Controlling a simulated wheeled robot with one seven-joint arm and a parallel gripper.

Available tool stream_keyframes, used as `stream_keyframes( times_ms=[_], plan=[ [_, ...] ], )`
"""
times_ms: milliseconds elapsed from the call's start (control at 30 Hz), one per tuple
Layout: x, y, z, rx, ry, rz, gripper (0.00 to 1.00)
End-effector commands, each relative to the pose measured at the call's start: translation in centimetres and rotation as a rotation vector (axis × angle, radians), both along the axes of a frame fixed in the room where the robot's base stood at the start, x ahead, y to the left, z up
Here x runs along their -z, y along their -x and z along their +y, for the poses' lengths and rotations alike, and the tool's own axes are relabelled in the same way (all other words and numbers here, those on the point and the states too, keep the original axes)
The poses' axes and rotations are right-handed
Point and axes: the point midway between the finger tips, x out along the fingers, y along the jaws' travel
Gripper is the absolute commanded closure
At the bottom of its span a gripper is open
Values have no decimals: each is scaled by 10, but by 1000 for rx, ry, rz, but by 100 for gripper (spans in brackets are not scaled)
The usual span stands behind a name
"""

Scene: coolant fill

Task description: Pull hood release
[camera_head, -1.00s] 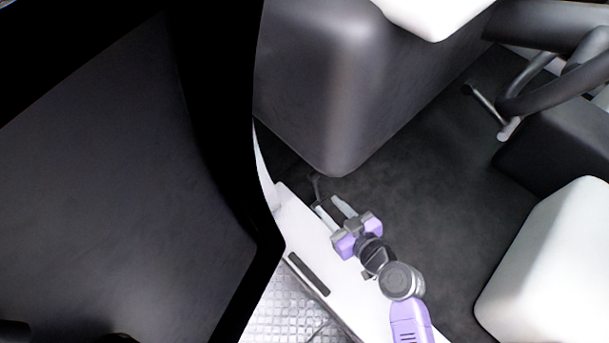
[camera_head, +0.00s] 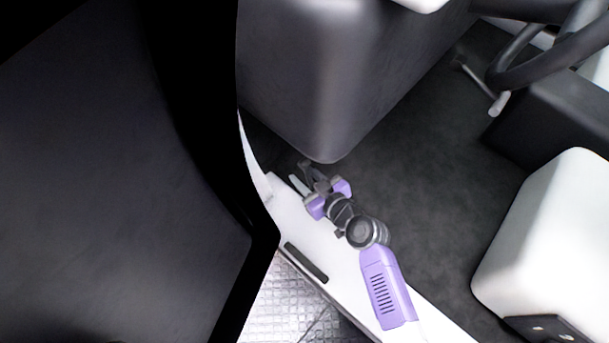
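The hood release appears to be a small dark lever (camera_head: 307,169) below the lower corner of the dark dashboard panel, above the white door sill. My gripper (camera_head: 305,181), with purple and grey parts, is at this lever. One pale finger shows on the left. The other finger is largely covered by dark parts that overlap the lever. I cannot tell whether the fingers touch or hold the lever.
The dashboard panel (camera_head: 325,85) hangs just above my gripper. A dark open door (camera_head: 110,200) fills the left. The white sill (camera_head: 300,235) runs under my arm. Pedals (camera_head: 495,102) and a white seat (camera_head: 555,235) lie right, with dark floor (camera_head: 420,170) between.

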Motion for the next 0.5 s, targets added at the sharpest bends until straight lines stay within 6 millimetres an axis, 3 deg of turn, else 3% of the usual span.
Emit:
stream_keyframes(
  times_ms=[133,300,500],
  plan=[
    [0,0,0,0,0,0,66],
    [0,0,0,0,0,0,99],
    [0,0,0,0,0,0,100]
  ],
)
